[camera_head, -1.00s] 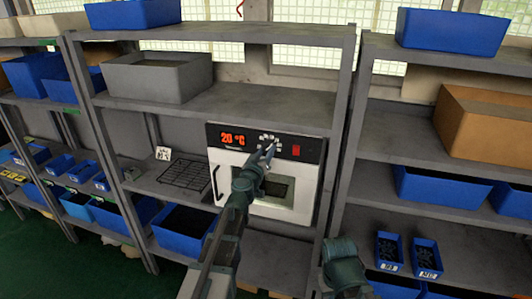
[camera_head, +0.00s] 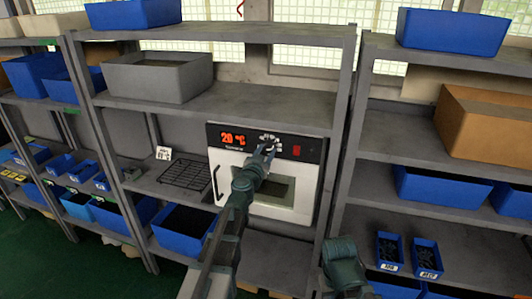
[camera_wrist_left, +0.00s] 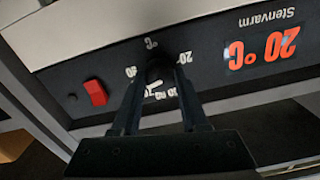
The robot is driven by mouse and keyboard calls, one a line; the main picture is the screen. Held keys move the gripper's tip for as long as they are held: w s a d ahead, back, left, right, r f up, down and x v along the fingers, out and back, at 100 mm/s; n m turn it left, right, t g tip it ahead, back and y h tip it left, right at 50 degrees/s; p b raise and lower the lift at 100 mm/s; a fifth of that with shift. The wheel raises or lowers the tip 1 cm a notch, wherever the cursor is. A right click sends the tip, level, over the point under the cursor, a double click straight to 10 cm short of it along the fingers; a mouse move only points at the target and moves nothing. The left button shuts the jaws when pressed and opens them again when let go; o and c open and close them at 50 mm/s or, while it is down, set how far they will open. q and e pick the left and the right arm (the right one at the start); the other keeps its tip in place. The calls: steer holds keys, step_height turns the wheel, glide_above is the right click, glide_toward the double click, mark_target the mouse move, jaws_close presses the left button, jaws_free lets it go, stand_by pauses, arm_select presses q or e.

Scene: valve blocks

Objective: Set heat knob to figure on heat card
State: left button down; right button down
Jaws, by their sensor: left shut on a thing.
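The white oven (camera_head: 278,214) stands on the middle shelf with a black panel along its top. Its orange display (camera_head: 233,138) reads 20 °C and also shows upside down in the left wrist view (camera_wrist_left: 264,48). The dark heat knob (camera_wrist_left: 158,72) sits in a ring of white figures, partly hidden by the fingers. My left gripper (camera_head: 266,149) is at the panel, its two fingers shut on the knob. The small white heat card (camera_head: 164,153) stands left of the oven; its figure is too small to read. My right gripper is out of view.
A red switch (camera_head: 297,150) is on the panel right of the knob. A black wire rack (camera_head: 187,174) lies left of the oven. Blue bins (camera_head: 185,228) fill the lower shelves. A grey bin (camera_head: 157,78) stands above.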

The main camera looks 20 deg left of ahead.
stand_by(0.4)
arm_select(q)
steer(key=shift+c, duration=2.1)
jaws_free()
